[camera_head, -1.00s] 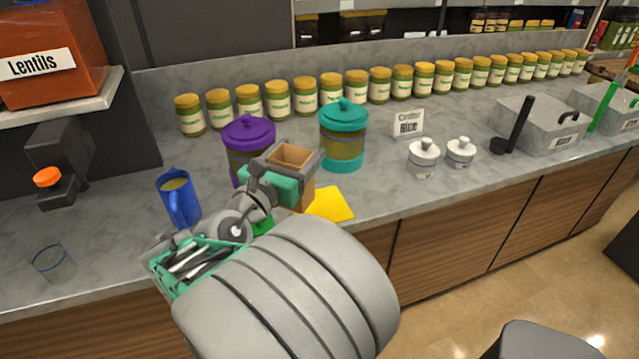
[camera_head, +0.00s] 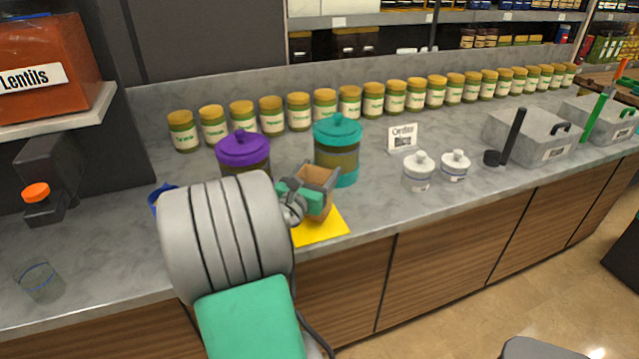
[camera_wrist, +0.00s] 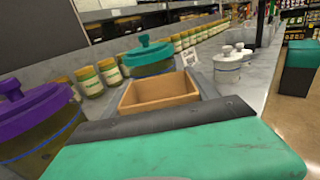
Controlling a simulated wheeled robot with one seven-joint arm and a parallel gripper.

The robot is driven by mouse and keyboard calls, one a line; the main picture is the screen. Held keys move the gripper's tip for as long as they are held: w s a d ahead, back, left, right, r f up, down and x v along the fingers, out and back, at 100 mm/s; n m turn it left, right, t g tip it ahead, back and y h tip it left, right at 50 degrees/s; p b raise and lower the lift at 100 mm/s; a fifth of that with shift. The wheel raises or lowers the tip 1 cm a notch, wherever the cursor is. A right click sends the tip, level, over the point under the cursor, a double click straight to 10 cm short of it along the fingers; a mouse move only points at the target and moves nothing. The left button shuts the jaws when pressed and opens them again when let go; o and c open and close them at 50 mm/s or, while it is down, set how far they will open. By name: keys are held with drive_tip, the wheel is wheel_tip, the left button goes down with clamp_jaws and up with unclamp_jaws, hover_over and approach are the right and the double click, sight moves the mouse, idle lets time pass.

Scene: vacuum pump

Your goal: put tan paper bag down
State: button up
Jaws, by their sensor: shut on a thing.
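The tan paper bag (camera_head: 316,201) is upright with its open top showing, just above or on the yellow mat (camera_head: 322,227); I cannot tell whether its base touches. My gripper (camera_head: 318,186) is shut on it. In the wrist view the bag's open, empty inside (camera_wrist: 160,91) lies just beyond the green and black gripper body. The yellow mat lies near the counter's front edge, partly hidden by the bag and my arm.
A teal-lidded jar (camera_head: 338,150) stands close behind the bag, and a purple-lidded jar (camera_head: 243,151) stands to its left. Two small white lidded pots (camera_head: 418,171) are to the right. A blue jug (camera_head: 160,193) is mostly hidden by my arm. Counter between mat and pots is clear.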

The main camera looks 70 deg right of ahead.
drive_tip(key=shift+d+f+b, duration=0.1)
drive_tip(key=shift+f+b, duration=0.3)
drive_tip(key=shift+f, duration=1.25)
drive_tip(key=shift+f, duration=0.2)
drive_tip(key=o, duration=1.5)
drive_tip(key=shift+r, duration=0.25)
drive_tip(key=a+b, duration=0.1)
drive_tip(key=a, duration=1.1)
